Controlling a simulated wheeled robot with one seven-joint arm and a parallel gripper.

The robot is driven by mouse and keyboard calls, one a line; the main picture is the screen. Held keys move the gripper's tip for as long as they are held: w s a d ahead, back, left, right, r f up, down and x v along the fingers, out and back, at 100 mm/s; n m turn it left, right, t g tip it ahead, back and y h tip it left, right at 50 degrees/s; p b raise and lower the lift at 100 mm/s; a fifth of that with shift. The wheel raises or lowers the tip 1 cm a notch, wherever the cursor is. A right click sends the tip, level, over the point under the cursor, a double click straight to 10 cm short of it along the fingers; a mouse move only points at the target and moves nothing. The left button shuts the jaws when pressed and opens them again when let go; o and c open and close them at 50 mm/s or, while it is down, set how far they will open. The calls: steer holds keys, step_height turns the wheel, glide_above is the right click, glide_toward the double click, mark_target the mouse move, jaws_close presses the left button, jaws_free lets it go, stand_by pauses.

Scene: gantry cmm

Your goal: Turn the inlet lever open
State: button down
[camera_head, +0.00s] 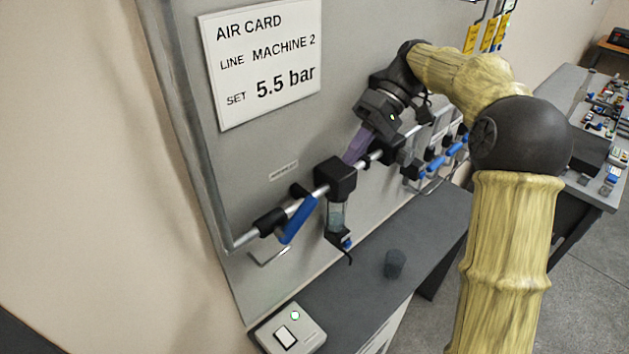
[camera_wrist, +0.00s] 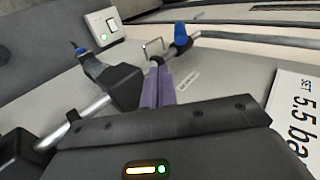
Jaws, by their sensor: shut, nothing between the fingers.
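The inlet lever (camera_head: 298,222) is a blue handle near the left end of the silver pipe on the grey panel. It slants down and left across the pipe in the head view. In the wrist view the blue lever (camera_wrist: 180,35) shows beyond my fingertips, a little to their right. My gripper (camera_head: 350,158) has purple fingers that are shut and empty. They are close to the black regulator block (camera_head: 335,178), right of the lever and apart from it. In the wrist view the shut fingers (camera_wrist: 159,65) appear beside that block; whether they touch it I cannot tell.
A clear bowl (camera_head: 336,214) hangs under the block. An "AIR CARD" sign (camera_head: 262,60) reading 5.5 bar is above. Below are a dark shelf (camera_head: 425,225), a dark cup (camera_head: 395,263) and a switch box (camera_head: 290,330). More blue levers (camera_head: 455,150) sit farther right along the panel.

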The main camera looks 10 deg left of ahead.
steer(key=s+d+f+m+t+h+b, duration=0.1)
steer(key=s+d+f+m+t+h, duration=0.1)
steer(key=f, duration=0.5)
steer(key=s+d+f+m+t+h+b, duration=0.1)
steer(key=s+d+f+m+t+h, duration=0.1)
steer(key=s+d+f+m+t, duration=0.2)
steer(key=s+d+f+m+t+h+b, duration=0.1)
steer(key=s+d+f+m+t+h, duration=0.1)
steer(key=s+d+f, duration=0.6)
step_height(320, 180, down, 3)
steer(key=shift+s+d+f+m+t, duration=0.1)
steer(key=shift+s+d+m+t, duration=0.1)
steer(key=shift+s+m+t, duration=0.55)
steer(key=shift+m, duration=0.25)
